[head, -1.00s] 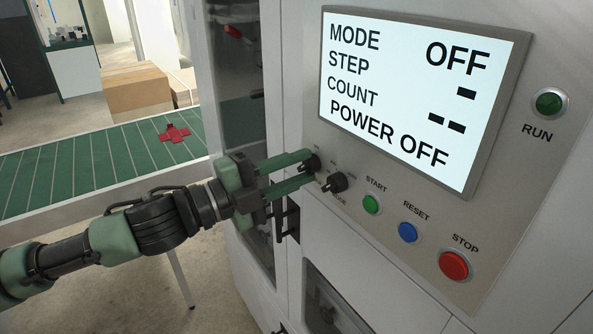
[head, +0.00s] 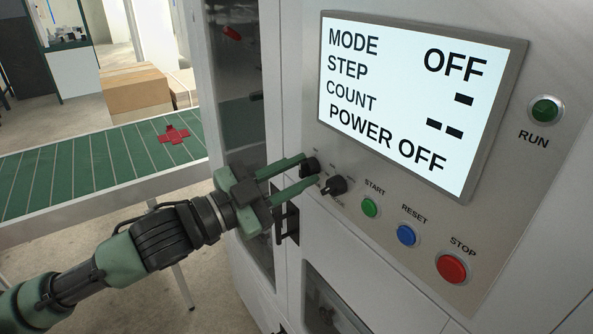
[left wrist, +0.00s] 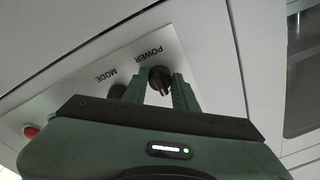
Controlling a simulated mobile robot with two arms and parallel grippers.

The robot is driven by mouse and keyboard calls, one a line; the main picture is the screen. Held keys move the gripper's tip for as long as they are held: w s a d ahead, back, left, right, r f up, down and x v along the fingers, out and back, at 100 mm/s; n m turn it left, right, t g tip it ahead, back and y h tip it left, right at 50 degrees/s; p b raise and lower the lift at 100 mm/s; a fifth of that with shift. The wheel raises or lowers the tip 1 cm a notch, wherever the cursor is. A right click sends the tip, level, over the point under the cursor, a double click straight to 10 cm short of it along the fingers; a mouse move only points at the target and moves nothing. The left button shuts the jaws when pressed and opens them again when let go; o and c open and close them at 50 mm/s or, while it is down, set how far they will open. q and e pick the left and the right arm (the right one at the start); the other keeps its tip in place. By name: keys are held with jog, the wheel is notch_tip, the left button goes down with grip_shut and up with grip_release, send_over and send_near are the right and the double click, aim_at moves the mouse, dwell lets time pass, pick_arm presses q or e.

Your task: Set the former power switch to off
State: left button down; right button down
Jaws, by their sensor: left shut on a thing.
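The former's black power switch knob (head: 310,164) is at the left end of the control row; it also shows under the word POWER in the left wrist view (left wrist: 160,76). My left gripper (head: 306,171) is shut on this knob, one green finger on each side. The fingers partly hide the knob and its position marks. The display (head: 420,100) reads MODE OFF and POWER OFF, with dashes for STEP and COUNT. My right gripper is not in view.
The black mode knob (head: 334,186) sits just right of the power knob. Further right are the green start (head: 370,207), blue reset (head: 406,235) and red stop (head: 451,268) buttons. A green conveyor (head: 90,165) carrying a red cross-shaped blank (head: 173,134) lies at left.

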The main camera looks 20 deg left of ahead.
aim_at(300, 176)
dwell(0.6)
pick_arm(q)
jog(key=c, duration=1.1)
grip_release()
jog(key=b+v, duration=0.2)
jog(key=v, duration=0.1)
jog(key=b+v, duration=0.1)
jog(key=v, duration=0.1)
jog(key=shift+s+a+f+b, duration=0.1)
jog(key=shift+s+f+b, duration=0.05)
jog(key=shift+f+b, duration=0.2)
jog(key=shift+s+a+r+b, duration=0.15)
jog(key=shift+s+a+b, duration=0.3)
jog(key=shift+s+a, duration=0.4)
jog(key=shift+s+d, duration=0.1)
